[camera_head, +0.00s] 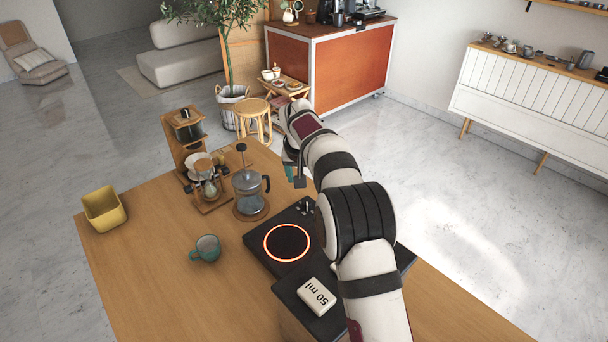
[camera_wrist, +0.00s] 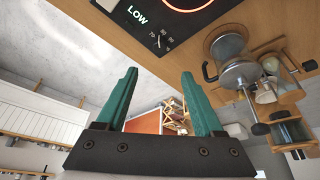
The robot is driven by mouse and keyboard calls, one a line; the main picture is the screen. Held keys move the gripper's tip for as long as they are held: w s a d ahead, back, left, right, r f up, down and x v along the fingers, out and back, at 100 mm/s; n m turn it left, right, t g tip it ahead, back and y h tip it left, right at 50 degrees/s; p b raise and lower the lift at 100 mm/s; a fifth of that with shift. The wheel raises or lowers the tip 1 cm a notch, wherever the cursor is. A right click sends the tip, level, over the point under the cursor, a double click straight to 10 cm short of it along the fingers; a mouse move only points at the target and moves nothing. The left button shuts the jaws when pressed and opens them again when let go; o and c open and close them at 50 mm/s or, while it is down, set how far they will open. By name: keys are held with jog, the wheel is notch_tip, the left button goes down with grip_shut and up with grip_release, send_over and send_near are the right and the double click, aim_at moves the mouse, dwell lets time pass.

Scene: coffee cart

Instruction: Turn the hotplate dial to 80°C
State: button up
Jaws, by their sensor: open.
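The hotplate (camera_head: 262,240) is a flat black slab on the wooden table, with a glowing orange ring around its heating plate. A small dark dial (camera_head: 306,205) sits near its far edge, just below my gripper in the head view. In the wrist view, the black hotplate (camera_wrist: 110,12) shows the lit word LOW and small printed numbers, 70 to 90, at the dial's place; the dial's setting is too small to tell. My gripper (camera_wrist: 158,74) has teal fingers, spread apart and empty, clear of the dial. It also shows in the head view (camera_head: 294,178), partly hidden by my arm.
A French press (camera_head: 248,190) stands left of the hotplate, beside a pour-over stand (camera_head: 208,190). A teal mug (camera_head: 206,248) and a yellow bin (camera_head: 103,208) are farther left. A white 50 ml block (camera_head: 317,296) lies on a dark box near the front. The table's front left is clear.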

jog(key=shift+s+r, duration=0.2)
jog(key=shift+r, duration=0.15)
jog(key=n+y, duration=0.2)
jog(key=n, duration=0.3)
send_near(307, 202)
jog(key=x, duration=0.8)
jog(key=shift+w+a+f, duration=0.1)
jog(key=shift+w+f, duration=0.05)
jog(key=shift+f, duration=0.2)
grip_shut()
